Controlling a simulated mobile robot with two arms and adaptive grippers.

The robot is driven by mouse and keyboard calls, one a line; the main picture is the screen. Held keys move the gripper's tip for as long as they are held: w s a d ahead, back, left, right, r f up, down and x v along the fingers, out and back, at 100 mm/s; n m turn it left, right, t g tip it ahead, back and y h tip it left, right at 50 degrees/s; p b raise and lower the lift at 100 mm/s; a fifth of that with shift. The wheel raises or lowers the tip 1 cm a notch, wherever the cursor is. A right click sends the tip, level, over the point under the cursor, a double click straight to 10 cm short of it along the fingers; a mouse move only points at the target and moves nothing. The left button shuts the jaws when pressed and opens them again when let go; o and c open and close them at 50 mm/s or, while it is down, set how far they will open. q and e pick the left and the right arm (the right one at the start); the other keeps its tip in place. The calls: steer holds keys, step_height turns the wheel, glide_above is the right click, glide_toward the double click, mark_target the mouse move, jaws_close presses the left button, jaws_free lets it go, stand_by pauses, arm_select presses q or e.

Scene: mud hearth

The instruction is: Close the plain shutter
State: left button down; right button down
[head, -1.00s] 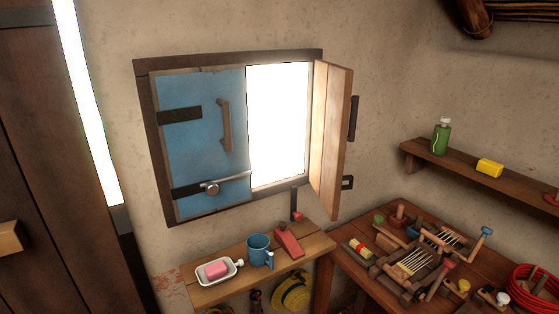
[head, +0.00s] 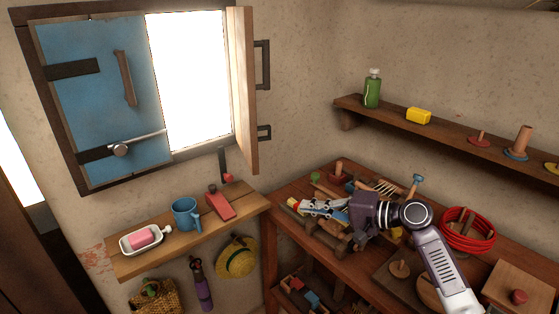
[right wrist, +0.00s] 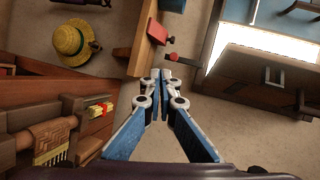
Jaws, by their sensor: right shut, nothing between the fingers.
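The plain shutter (head: 243,90) is a bare wooden leaf at the right side of the window. It stands open, swung out into the room and seen nearly edge-on, with a dark handle (head: 263,65) on its right-hand face. The blue shutter (head: 95,100) covers the left half of the opening, with a metal latch bar (head: 135,142) across its lower part. My right gripper (head: 302,205) is over the workbench, below and right of the plain shutter and apart from it. Its fingers are together and empty in the right wrist view (right wrist: 160,76). My left gripper is out of view.
A small shelf (head: 245,204) under the window holds a soap dish (head: 128,247), a blue mug (head: 185,214) and a red-topped block (head: 220,203). The cluttered workbench (head: 285,192) lies under my right arm. A wall shelf (head: 450,137) runs along the right wall.

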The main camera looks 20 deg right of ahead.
step_height(320, 180, up, 14)
steer(key=d+f+t+y, duration=0.1)
steer(key=d+t+y, duration=0.1)
steer(key=y, duration=0.1)
steer(key=s+a+p+x, duration=0.1)
steer(key=p+x, duration=0.4)
steer(key=x, duration=0.7)
steer(key=shift+a+f+m+p, duration=0.2)
steer(key=shift+a+m+p, duration=0.1)
steer(key=shift+a, duration=0.3)
steer(key=shift+s, duration=0.15)
